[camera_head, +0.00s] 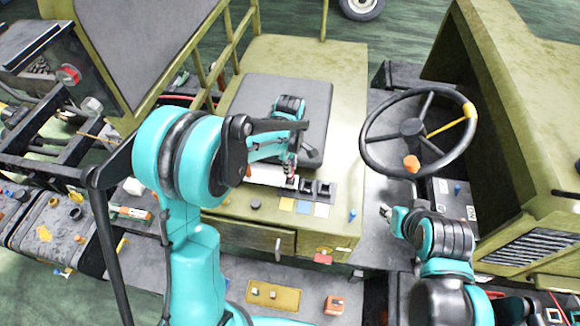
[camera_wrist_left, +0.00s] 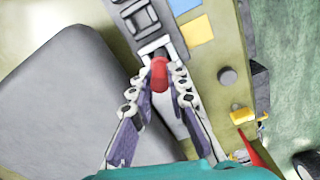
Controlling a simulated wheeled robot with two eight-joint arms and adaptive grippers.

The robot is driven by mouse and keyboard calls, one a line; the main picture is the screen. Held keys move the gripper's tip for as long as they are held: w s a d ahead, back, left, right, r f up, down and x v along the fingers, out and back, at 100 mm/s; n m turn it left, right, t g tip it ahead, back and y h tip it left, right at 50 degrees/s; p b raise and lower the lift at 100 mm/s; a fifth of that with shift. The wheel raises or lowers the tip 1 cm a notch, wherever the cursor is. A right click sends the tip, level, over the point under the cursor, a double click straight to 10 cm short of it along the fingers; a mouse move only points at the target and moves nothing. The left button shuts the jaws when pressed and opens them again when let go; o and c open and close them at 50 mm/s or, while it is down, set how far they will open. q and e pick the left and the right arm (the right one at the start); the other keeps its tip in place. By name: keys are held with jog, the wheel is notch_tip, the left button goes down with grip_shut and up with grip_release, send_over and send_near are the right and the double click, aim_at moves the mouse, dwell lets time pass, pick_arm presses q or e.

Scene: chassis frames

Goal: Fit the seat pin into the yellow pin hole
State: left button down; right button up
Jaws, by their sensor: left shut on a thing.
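My left gripper (camera_head: 290,168) is over the console beside the seat. In the left wrist view its fingers (camera_wrist_left: 157,84) are shut on a red-ended piece, which I take as the seat pin (camera_wrist_left: 158,72). The arm hides most of the pin in the head view. My right gripper (camera_head: 386,212) is left of the steering column, small and unclear.
A grey seat cushion (camera_wrist_left: 65,95) lies beside the left gripper. Blue (camera_head: 303,207) and white (camera_head: 321,210) squares continue the row. A round black knob (camera_wrist_left: 227,75) stands on the console. The steering wheel (camera_head: 417,133) is at the right.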

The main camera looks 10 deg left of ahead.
pick_arm(q)
jog(key=shift+w+f, duration=0.1)
jog(key=shift+f, duration=0.2)
jog(key=shift+f, duration=0.1)
jog(key=c, duration=1.5)
grip_release()
